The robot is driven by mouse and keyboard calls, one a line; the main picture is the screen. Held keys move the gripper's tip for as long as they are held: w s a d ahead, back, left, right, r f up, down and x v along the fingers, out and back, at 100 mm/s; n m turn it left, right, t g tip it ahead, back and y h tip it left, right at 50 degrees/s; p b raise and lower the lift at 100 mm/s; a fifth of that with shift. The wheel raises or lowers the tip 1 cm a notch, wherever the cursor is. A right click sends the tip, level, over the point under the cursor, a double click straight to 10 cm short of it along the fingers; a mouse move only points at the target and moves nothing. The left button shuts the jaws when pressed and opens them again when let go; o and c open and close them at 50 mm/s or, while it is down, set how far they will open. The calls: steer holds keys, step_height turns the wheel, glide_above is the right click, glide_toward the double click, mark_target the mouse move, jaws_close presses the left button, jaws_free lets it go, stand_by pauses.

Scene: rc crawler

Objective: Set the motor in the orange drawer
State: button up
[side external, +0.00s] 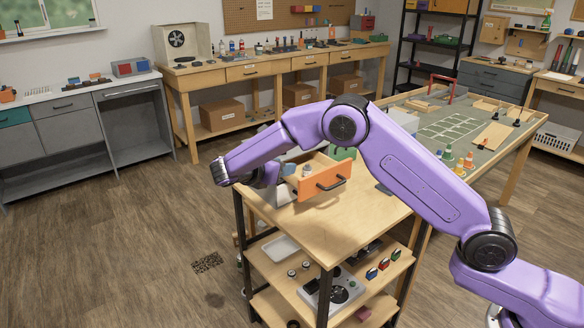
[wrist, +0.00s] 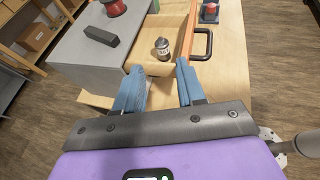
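The orange drawer (wrist: 188,38) stands open, with its orange front and black handle at the right in the wrist view. Its front (side external: 324,180) also shows in the side view. A small silver and dark cylinder, which looks like the motor (wrist: 162,50), stands upright inside the drawer on its light wood floor. My gripper (wrist: 157,84) has its two blue-grey fingers spread apart with nothing between them. The motor is just beyond the fingertips and apart from them. In the side view, my gripper is by the drawer's near-left side, partly hidden by the arm.
A grey cabinet (wrist: 85,55) adjoins the drawer, with a dark block (wrist: 101,36) and a red and black spool-like item (wrist: 114,7) on top. A blue-grey item with red (wrist: 209,12) is past the handle. The wooden cart top (side external: 350,217) is clear in front.

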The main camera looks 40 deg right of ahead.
steer(key=shift+s+a+r, duration=0.1)
steer(key=shift+a, duration=0.1)
steer(key=s+d+m+g+y, duration=0.2)
steer(key=s+m+y, duration=0.2)
steer(key=s, duration=1.7)
steer(key=s+d+m+g+y, duration=0.2)
steer(key=s+m+y, duration=0.3)
steer(key=s, duration=1.7)
steer(key=y, duration=0.4)
steer(key=shift+d+r, duration=0.2)
steer(key=shift+d, duration=0.05)
